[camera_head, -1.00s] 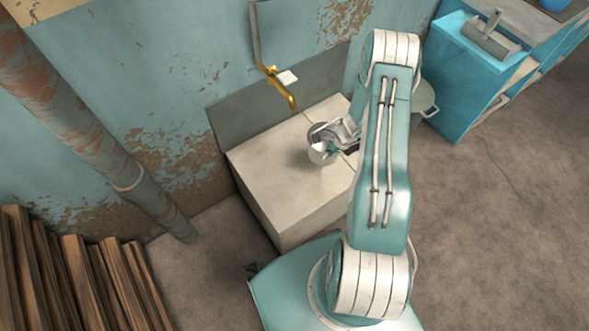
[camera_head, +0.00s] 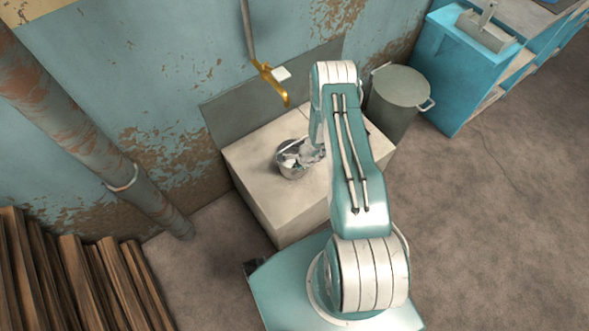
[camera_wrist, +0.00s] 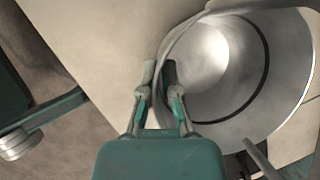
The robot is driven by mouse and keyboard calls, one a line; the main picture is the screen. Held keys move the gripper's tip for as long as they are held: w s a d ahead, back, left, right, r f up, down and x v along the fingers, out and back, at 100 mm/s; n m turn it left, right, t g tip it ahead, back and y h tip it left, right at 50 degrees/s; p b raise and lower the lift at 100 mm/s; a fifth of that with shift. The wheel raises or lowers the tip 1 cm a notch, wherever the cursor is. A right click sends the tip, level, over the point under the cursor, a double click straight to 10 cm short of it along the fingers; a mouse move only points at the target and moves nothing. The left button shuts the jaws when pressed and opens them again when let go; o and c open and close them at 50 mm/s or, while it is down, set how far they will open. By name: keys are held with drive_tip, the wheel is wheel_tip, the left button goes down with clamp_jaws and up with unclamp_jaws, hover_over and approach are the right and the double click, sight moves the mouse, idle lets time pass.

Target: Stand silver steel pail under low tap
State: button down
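The silver steel pail (camera_head: 288,171) is upright or nearly so at the top of the pale block, below the tap in the picture. I cannot tell whether its base touches the block. The low brass tap (camera_head: 272,80) is on the wall behind the block, its spout pointing down. My gripper (camera_head: 314,153) is at the pail's right side. In the wrist view, the pail (camera_wrist: 245,125) shows its open mouth at the right. My gripper's fingers (camera_wrist: 158,76) are closed at its near rim, one on each side. The contact is partly hidden.
The pale block (camera_head: 258,160) has bare top left of the pail. A grey lidded can (camera_head: 402,88) stands to its right, by a blue cabinet (camera_head: 470,60). A rusty pipe (camera_head: 90,140) and wooden planks (camera_head: 75,270) are at the left.

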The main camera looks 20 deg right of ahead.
drive_tip(key=shift+d, duration=0.1)
drive_tip(key=c, duration=0.8)
unclamp_jaws()
drive_tip(key=shift+f, duration=0.1)
